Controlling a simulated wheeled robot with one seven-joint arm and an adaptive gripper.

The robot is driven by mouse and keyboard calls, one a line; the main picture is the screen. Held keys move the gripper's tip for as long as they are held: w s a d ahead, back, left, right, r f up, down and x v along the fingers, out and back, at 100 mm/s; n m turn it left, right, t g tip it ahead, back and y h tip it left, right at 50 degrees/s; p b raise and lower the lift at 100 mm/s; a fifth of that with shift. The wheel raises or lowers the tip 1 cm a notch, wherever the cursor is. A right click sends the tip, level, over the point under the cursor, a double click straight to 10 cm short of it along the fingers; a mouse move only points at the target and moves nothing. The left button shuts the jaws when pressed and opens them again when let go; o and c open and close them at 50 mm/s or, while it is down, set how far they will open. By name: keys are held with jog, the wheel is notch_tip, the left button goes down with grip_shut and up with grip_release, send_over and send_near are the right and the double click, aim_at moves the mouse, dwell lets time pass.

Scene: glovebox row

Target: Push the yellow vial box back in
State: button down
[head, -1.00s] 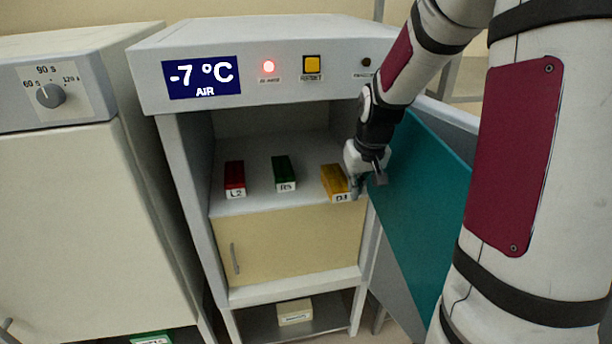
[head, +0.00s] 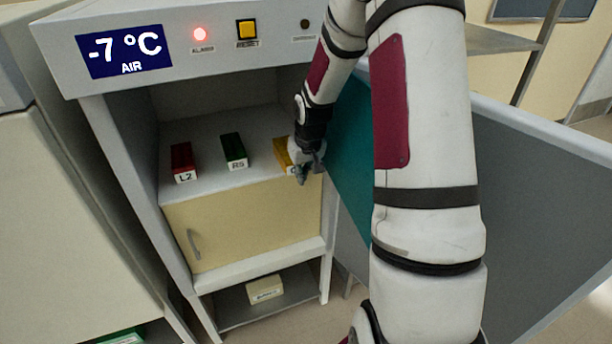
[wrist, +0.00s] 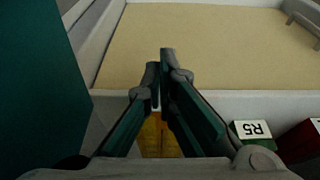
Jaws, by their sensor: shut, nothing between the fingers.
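The yellow vial box (head: 281,150) lies on the cabinet's open upper shelf, at the right end of the row. My gripper (head: 305,175) is shut and empty. In the head view it is at the box's front right end and hides most of its label. In the wrist view my gripper (wrist: 161,72) has its fingers together, and part of the yellow box (wrist: 153,135) shows behind them. I cannot tell whether the fingers touch the box.
A green R5 box (head: 234,151) and a red L2 box (head: 183,160) stand left of the yellow one. The open teal-lined door (head: 350,140) is close on the right of my gripper. Below the shelf is a shut tan door (head: 240,225); a pale box (head: 264,289) sits lower down.

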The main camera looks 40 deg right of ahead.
jog(key=shift+w+d, duration=0.15)
jog(key=shift+w, duration=0.35)
jog(key=w, duration=0.1)
jog(key=w+d+b, duration=0.1)
jog(key=w, duration=0.1)
jog(key=shift+w, duration=0.1)
dwell(0.4)
